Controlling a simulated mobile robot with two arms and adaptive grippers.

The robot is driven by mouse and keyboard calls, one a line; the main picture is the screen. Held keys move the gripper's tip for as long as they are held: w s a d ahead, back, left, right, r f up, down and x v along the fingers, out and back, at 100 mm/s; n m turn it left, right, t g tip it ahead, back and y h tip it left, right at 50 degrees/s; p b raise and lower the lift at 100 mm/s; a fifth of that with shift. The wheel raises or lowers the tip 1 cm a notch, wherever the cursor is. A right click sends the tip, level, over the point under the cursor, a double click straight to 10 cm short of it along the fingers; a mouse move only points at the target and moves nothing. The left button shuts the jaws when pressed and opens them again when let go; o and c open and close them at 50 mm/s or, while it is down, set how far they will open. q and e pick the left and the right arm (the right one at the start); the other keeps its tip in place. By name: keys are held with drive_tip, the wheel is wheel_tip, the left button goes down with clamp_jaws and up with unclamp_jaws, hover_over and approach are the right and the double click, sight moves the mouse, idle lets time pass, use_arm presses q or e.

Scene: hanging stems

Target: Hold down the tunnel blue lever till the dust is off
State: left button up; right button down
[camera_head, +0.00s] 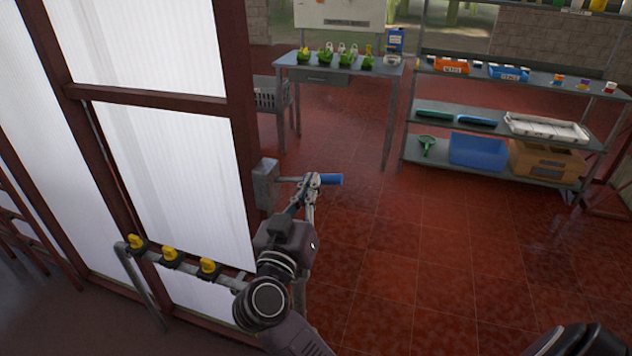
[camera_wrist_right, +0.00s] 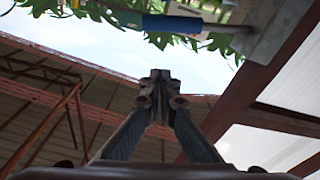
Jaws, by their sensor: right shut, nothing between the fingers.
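The blue lever (camera_head: 331,179) sticks out to the right on a metal rod from a grey box (camera_head: 264,184) on the dark red frame post. In the right wrist view the blue lever (camera_wrist_right: 172,24) lies across the top, beyond the fingertips. My right gripper (camera_head: 312,182) is shut and empty, and its tips overlap the lever rod in the head view. My left gripper is not in view. I cannot make out any dust.
A pipe rail with yellow-handled valves (camera_head: 170,255) stands left of my right arm. White translucent panels (camera_head: 170,170) fill the frame behind. A table (camera_head: 320,75) with green plants and a shelf unit (camera_head: 480,135) stand at the back. The red tiled floor (camera_head: 430,250) is clear.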

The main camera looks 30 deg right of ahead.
drive_tip(key=r+p, duration=0.2)
hover_over(325, 176)
drive_tip(key=shift+a+f, duration=0.25)
drive_tip(key=shift+a, duration=0.1)
drive_tip(key=f, duration=0.2)
drive_tip(key=s+f, duration=0.1)
drive_tip(key=f, duration=0.1)
drive_tip(key=shift+s+a, duration=0.15)
drive_tip(key=shift+s, duration=0.05)
drive_tip(key=shift+f, duration=0.1)
drive_tip(key=shift+f, duration=0.1)
